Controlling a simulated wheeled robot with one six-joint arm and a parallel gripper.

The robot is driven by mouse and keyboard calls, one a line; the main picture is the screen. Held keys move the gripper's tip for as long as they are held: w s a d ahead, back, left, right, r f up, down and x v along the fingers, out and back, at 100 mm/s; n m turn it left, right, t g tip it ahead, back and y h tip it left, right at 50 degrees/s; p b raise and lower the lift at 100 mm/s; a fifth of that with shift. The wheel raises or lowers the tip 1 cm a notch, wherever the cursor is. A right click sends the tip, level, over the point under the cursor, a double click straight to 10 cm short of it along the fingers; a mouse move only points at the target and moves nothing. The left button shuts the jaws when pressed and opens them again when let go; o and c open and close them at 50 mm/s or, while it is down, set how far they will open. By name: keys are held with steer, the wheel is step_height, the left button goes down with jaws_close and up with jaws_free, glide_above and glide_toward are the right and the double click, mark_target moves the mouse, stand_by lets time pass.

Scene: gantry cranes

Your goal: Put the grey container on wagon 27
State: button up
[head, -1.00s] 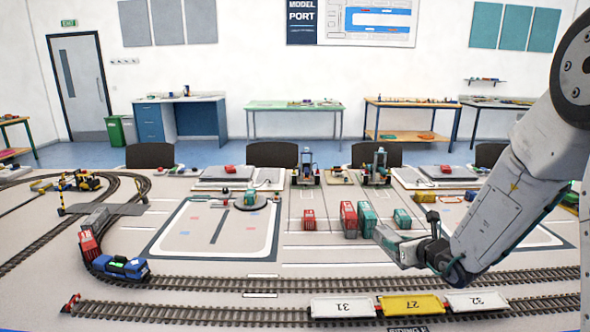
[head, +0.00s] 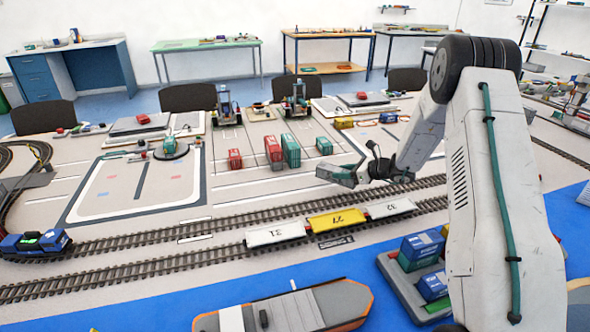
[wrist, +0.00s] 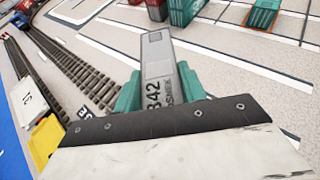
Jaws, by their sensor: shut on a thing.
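In the head view the grey container (head: 338,175) is held up beyond the near tracks, behind the wagon row. Wagon 27 (head: 337,223) is yellow, with a bare top, and stands between white wagon 31 (head: 276,235) and white wagon 32 (head: 390,208). In the wrist view a yellow wagon (wrist: 42,143) shows at the lower left, apart from the container. The container's lower end is hidden by the gripper.
Red container (head: 273,149) and teal container (head: 291,151) stand side by side behind the tracks, with others nearby. A model ship (head: 285,308) lies in front, on blue. A grey tray with blue blocks (head: 425,265) is at right. A blue locomotive (head: 35,242) is at left.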

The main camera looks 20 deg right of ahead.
steer(key=shift+w+a+r, duration=0.1)
steer(key=shift+a+r, duration=0.1)
steer(key=shift+r, duration=0.1)
steer(key=shift+w+n+y, duration=0.2)
steer(key=shift+n+y, duration=0.1)
steer(key=shift+g, duration=0.3)
steer(key=w, duration=0.5)
steer(key=w+d+f, duration=0.1)
steer(key=w, duration=0.4)
steer(key=w+d, duration=0.1)
steer(key=w, duration=0.4)
steer(key=shift+d+f, duration=0.2)
steer(key=shift+d, duration=0.05)
steer(key=shift+f, duration=1.7)
steer(key=shift+f, duration=0.1)
steer(key=o, duration=1.1)
steer(key=shift+f, duration=0.1)
